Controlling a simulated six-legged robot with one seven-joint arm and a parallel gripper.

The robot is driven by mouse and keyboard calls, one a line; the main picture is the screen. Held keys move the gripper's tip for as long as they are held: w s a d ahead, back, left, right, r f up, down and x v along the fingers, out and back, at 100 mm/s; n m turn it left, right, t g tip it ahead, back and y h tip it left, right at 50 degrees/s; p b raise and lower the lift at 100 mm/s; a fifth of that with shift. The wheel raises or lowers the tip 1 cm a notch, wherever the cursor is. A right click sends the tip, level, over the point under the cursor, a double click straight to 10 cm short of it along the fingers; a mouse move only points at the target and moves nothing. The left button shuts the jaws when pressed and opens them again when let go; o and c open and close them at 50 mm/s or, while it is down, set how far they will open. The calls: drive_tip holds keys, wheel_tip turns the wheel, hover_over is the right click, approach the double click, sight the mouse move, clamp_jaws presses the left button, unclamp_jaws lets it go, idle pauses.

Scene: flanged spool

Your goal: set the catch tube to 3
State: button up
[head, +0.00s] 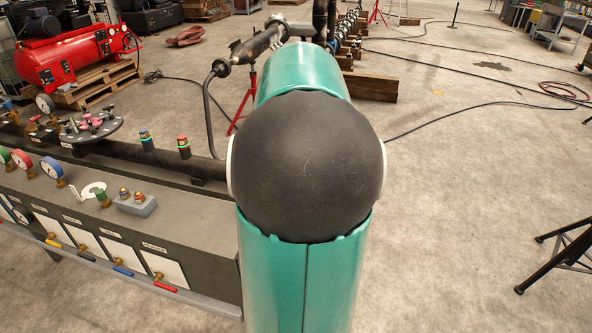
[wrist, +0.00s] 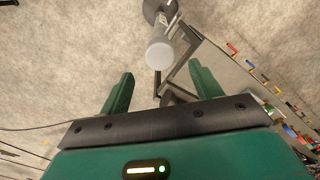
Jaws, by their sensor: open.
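My gripper (wrist: 161,71) is open in the wrist view, with its two green fingers spread apart and nothing gripped between them. A pale, cloudy cylinder (wrist: 159,53) with a grey flange-like piece at its far end shows beyond the fingertips, lined up with the gap between them. It may be the catch tube, but I cannot tell for sure. I see no scale or number on it, so its setting cannot be read. In the head view my green arm with its black joint hides the middle, and my gripper is out of sight.
A grey bench (head: 215,218) with gauges and coloured valve levers stands at the left. A black pipe (head: 112,150) runs along its back. A dark cylinder (head: 258,43) sits on a red stand behind my arm. A red compressor (head: 70,58) is at back left. Floor to the right is mostly clear.

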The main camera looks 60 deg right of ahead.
wheel_tip(320, 180, up, 8)
drive_tip(key=shift+f, duration=0.2)
idle(0.5)
